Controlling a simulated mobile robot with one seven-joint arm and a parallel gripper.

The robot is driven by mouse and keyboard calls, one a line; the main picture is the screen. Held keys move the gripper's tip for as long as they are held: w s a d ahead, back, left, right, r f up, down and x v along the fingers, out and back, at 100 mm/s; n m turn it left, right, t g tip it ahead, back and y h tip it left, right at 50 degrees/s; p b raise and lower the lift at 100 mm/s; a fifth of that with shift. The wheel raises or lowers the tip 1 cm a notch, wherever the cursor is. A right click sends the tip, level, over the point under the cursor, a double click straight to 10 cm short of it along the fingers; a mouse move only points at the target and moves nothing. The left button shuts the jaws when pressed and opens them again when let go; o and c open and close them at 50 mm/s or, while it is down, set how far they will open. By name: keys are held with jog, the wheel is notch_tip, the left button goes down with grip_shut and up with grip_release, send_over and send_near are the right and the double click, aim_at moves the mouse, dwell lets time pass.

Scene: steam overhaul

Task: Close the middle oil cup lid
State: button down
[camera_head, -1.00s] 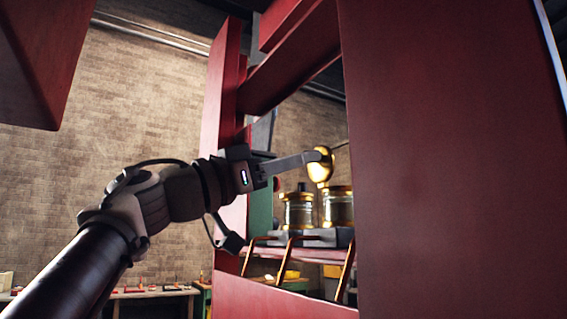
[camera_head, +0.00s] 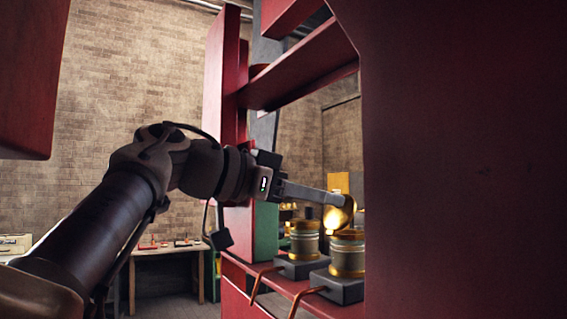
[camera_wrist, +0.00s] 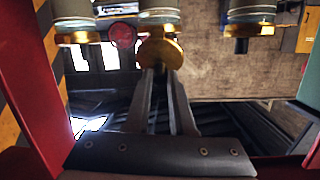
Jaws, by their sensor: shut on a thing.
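My gripper (camera_head: 330,198) reaches in through the red frame, and its fingers are shut on a round brass lid (camera_head: 339,216). The lid is tilted, standing just above and behind two oil cups in the head view. One cup (camera_head: 304,241) is glass with brass bands; another cup (camera_head: 347,255) stands nearer the red panel. In the wrist view, which looks upside down, my fingers (camera_wrist: 161,72) meet the brass lid (camera_wrist: 160,53) at the middle oil cup (camera_wrist: 159,14). A left cup (camera_wrist: 75,20) and a right cup (camera_wrist: 250,15) flank it. The lid's hinge is not clear.
A large red panel (camera_head: 460,160) fills the right side and hides part of the shelf. A red crossbeam (camera_head: 300,75) is above my gripper. Copper pipes (camera_head: 262,282) run down from the cup bases. A workbench (camera_head: 165,250) stands by the far brick wall.

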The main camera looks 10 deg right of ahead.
jog(key=y+p, duration=0.1)
jog(key=p, duration=0.2)
jog(key=d+r+y+p, duration=0.1)
jog(key=p, duration=0.1)
jog(key=shift+w+d+g+y+p, duration=0.2)
jog(key=shift+g+y+p, duration=0.1)
jog(key=shift+p, duration=0.1)
jog(key=shift+w+d+g+y+p, duration=0.15)
jog(key=shift+d+g+y+p, duration=0.2)
jog(key=shift+y+p, duration=0.65)
jog(key=shift+w+d+f+g+y+p, duration=0.1)
jog(key=shift+d+f+g+y+p, duration=0.1)
jog(key=shift+d+y+p, duration=0.3)
jog(key=shift+w+d+f+g+y+p, duration=0.15)
jog(key=shift+y+p, duration=0.15)
jog(key=shift+p, duration=0.4)
jog(key=shift+d+f+y, duration=0.35)
jog(key=shift+y, duration=0.65)
jog(key=shift+f+g, duration=0.1)
jog(key=shift+g, duration=0.2)
jog(key=c, duration=0.8)
grip_release()
jog(key=shift+w, duration=0.1)
jog(key=shift+o, duration=0.2)
jog(key=v, duration=0.7)
jog(key=shift+r, duration=0.3)
